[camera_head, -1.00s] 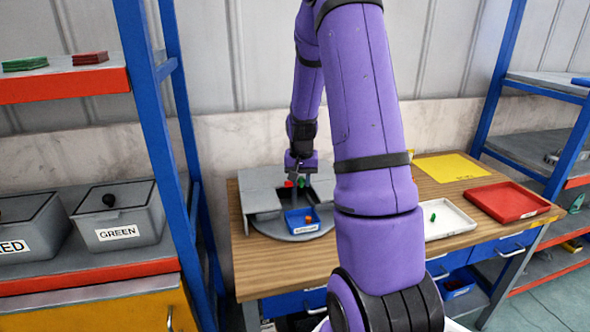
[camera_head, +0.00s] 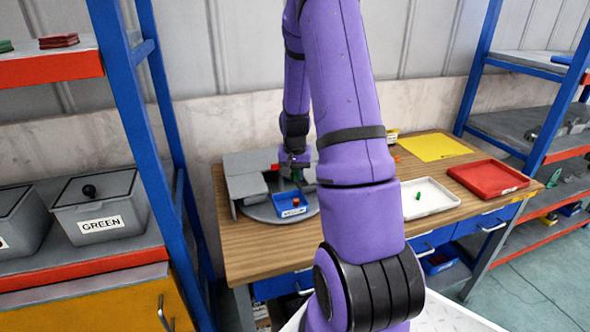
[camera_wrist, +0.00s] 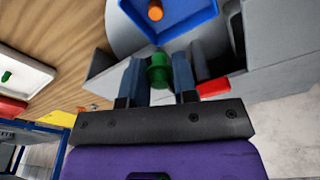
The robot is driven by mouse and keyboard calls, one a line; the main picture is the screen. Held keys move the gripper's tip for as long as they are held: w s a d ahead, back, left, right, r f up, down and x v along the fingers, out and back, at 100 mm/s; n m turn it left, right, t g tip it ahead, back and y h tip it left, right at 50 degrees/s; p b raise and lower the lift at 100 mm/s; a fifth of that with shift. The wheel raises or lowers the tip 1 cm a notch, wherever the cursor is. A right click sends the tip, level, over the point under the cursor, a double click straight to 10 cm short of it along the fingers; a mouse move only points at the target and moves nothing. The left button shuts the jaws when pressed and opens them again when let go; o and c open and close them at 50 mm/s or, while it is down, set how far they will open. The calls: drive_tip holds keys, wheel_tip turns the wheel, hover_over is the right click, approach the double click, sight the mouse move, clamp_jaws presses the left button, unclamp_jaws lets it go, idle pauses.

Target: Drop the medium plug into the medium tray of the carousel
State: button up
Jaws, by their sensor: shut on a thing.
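My gripper (camera_head: 293,176) is over the back part of the grey carousel (camera_head: 262,212) on the wooden table. In the wrist view its two fingers (camera_wrist: 159,80) are shut on a green plug (camera_wrist: 157,72), which is held upright between them. A blue tray (camera_wrist: 197,26) lies just beyond the plug there, with an orange plug (camera_wrist: 155,12) in it. The same blue tray (camera_head: 283,212) sits at the front of the carousel in the head view. Its label is too small to read surely.
Grey covers (camera_head: 245,165) stand around the carousel's back and left. A red piece (camera_wrist: 213,87) lies close to the right finger. To the right are a white tray (camera_head: 440,207) with a green plug, a red tray (camera_head: 490,180) and a yellow sheet (camera_head: 432,148). Blue shelf posts flank the table.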

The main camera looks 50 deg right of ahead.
drive_tip(key=o, duration=1)
drive_tip(key=shift+r, duration=0.1)
drive_tip(key=r, duration=0.7)
drive_tip(key=a+r, duration=0.1)
drive_tip(key=r, duration=0.2)
drive_tip(key=shift+s+r, duration=0.25)
drive_tip(key=shift+s, duration=0.15)
